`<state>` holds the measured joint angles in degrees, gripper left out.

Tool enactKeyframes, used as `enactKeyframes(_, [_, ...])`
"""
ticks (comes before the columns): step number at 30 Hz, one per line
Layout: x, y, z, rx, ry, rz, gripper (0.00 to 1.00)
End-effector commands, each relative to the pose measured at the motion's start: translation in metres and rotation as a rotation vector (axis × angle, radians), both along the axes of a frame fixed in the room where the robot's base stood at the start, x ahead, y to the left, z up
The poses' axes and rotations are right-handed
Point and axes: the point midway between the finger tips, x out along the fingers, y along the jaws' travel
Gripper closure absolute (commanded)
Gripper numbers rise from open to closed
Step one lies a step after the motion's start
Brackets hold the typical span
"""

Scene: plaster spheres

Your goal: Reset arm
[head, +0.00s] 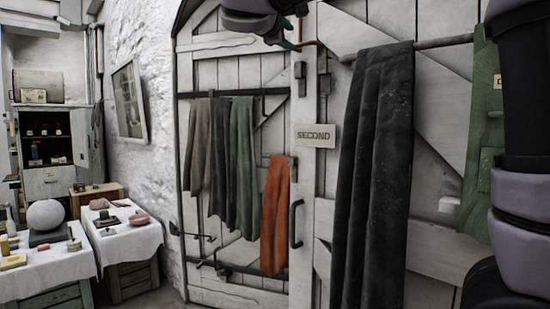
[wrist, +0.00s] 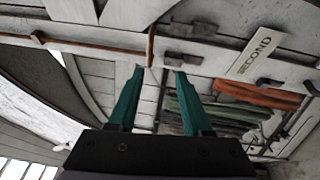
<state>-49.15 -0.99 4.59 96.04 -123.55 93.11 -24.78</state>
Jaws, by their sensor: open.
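My gripper (wrist: 158,100) shows in the wrist view with its two green fingers apart and nothing between them. In the head view, part of my arm is at the top edge and a green finger tip shows near the top middle; more of my arm fills the right edge. Behind the fingers in the wrist view is the white plank door (head: 230,72) with the "SECOND" sign (head: 315,136), which also shows in the wrist view (wrist: 258,50). The gripper is high up in front of the door. The gap between the fingers and the door cannot be told.
Cloths hang on the door: an orange one (head: 275,215), a green one (head: 242,168) and a long black one (head: 375,175). At left, tables with white covers (head: 128,243) carry a plaster sphere (head: 45,215) and small items. A dark cabinet (head: 45,135) stands behind.

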Motion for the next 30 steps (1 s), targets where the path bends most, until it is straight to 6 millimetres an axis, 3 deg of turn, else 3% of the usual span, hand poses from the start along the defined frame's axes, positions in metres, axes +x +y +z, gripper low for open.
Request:
enactKeyframes(8, [0.002,-0.058,-0.039,0.112,0.131,-0.058,0.50])
enactKeyframes(14, [-0.010,-0.120,-0.091,0.285,0.280,-0.131,0.50])
enactKeyframes(17, [-0.030,-0.161,-0.132,0.444,0.376,-0.189,0.50])
enactKeyframes(21, [-0.077,-0.209,-0.198,0.766,0.497,-0.291,0.50])
enactKeyframes(25, [-0.126,-0.228,-0.251,1.111,0.545,-0.381,0.50])
enactKeyframes(30, [-0.176,-0.227,-0.297,1.574,0.508,-0.481,0.50])
